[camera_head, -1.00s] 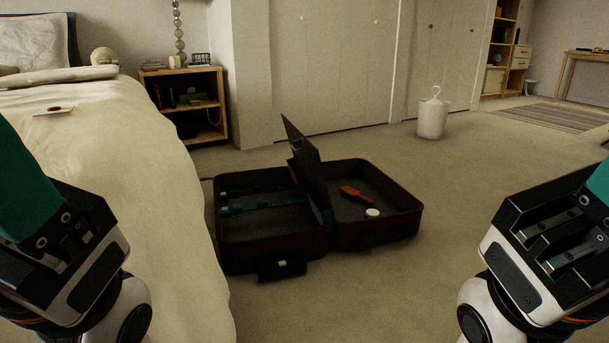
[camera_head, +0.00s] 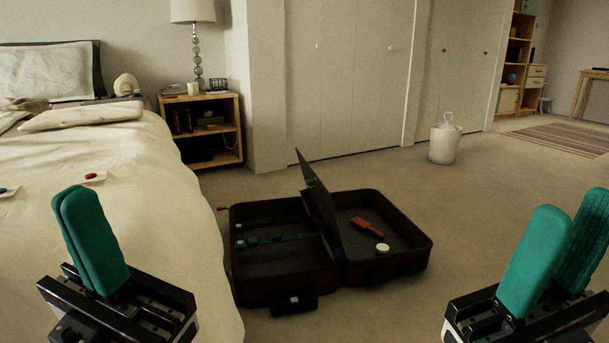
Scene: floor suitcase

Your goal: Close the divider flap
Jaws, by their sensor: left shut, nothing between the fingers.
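An open dark suitcase (camera_head: 288,287) lies on the carpet in the middle of the head view. Its divider flap (camera_head: 318,197) stands up, tilted, between the two halves. The right half holds a red-orange brush-like item (camera_head: 366,227) and a round white item (camera_head: 382,248). A teal strap (camera_head: 272,241) crosses the left half. My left gripper (camera_head: 78,195) is shut and empty, to the left of the suitcase and apart from it, over the bed edge. My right gripper (camera_head: 568,222) is open and empty, to the right of the suitcase and apart from it.
A bed (camera_head: 150,190) runs along the left, close to the suitcase. A nightstand (camera_head: 204,130) with a lamp (camera_head: 194,35) stands behind. A white bin (camera_head: 444,142) stands near the closet doors (camera_head: 350,70). The carpet right of the suitcase is clear.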

